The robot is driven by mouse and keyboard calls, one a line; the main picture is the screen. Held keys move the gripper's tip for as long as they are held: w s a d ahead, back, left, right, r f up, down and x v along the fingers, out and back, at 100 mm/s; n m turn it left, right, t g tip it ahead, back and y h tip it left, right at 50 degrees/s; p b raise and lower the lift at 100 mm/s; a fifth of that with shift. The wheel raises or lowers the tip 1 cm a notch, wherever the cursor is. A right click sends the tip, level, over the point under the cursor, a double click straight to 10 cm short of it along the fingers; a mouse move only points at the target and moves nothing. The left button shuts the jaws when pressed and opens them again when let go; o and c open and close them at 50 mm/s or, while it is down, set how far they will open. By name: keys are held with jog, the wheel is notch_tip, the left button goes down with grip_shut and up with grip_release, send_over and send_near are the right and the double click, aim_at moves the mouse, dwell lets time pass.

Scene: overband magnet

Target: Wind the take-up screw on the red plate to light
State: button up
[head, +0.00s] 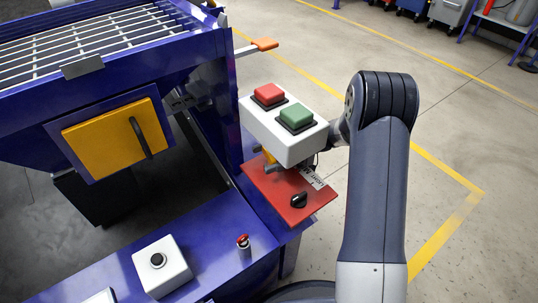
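The red plate (277,200) is fixed at the right end of the blue frame, below a white box with two buttons. A small black knob (298,200) stands on its near part. My arm comes in from the right behind the white box.
The white box (288,132) carries a red and a green button above the plate. A yellow door (115,138) is left. Open floor lies right.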

jog(key=o, duration=0.4)
jog(key=shift+o, duration=0.2)
jog(key=p+v, duration=0.1)
jog(key=v, duration=0.4)
jog(key=shift+w+d+r+p, duration=0.1)
jog(key=shift+d+p, duration=0.05)
jog(key=shift+p, duration=0.15)
jog(key=shift+w+d+r+p, duration=0.1)
jog(key=shift+d+r+p, duration=0.15)
jog(key=shift+p, duration=0.4)
jog(key=p+v, duration=0.2)
jog(key=p, duration=0.4)
jog(key=p+v, duration=0.2)
jog(key=p, duration=0.4)
jog(key=shift+w+d+f, duration=0.1)
jog(key=shift+d+f, duration=0.1)
jog(key=shift+d, duration=0.1)
jog(key=shift+d+f+p, duration=0.15)
jog(key=shift+f+p, duration=0.05)
jog(key=shift+p, duration=0.25)
